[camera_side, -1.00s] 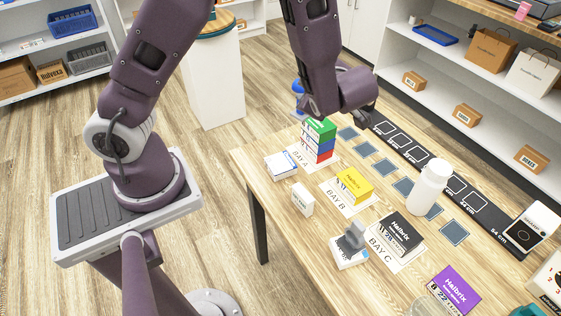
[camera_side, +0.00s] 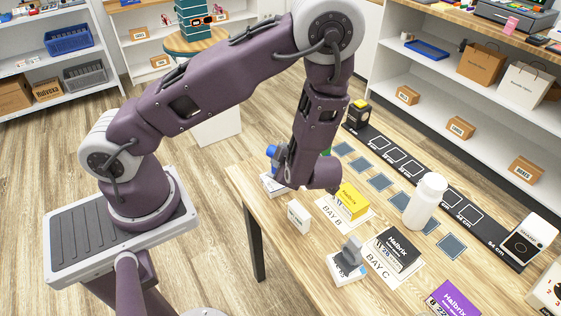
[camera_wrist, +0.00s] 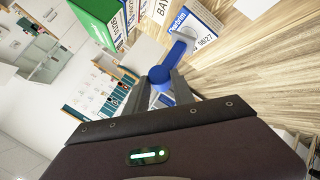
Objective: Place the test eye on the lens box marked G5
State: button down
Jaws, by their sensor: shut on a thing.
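My gripper (camera_side: 279,168) is shut on a blue piece (camera_side: 272,153), probably the test eye. The wrist view shows the blue piece with a round end (camera_wrist: 160,76) and a short tube between my grey fingers (camera_wrist: 158,92). It is above or near a white and blue box (camera_side: 270,184) at the table's left part; this box also shows in the wrist view (camera_wrist: 197,25). I cannot tell whether they touch. A yellow box (camera_side: 351,201) lies at BAY B and a black box (camera_side: 399,247) at BAY C. I cannot read G5 on any box.
My arm hides most of the stack at BAY A; its green top box (camera_wrist: 97,17) shows in the wrist view. A white bottle (camera_side: 425,203), a small white box (camera_side: 299,216), a grey device (camera_side: 350,258) and a purple box (camera_side: 454,298) stand on the table (camera_side: 315,255).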

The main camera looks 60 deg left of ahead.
jog(key=shift+f, duration=0.8)
jog(key=shift+f, duration=0.1)
jog(key=c, duration=1.1)
grip_release()
jog(key=shift+o, duration=0.2)
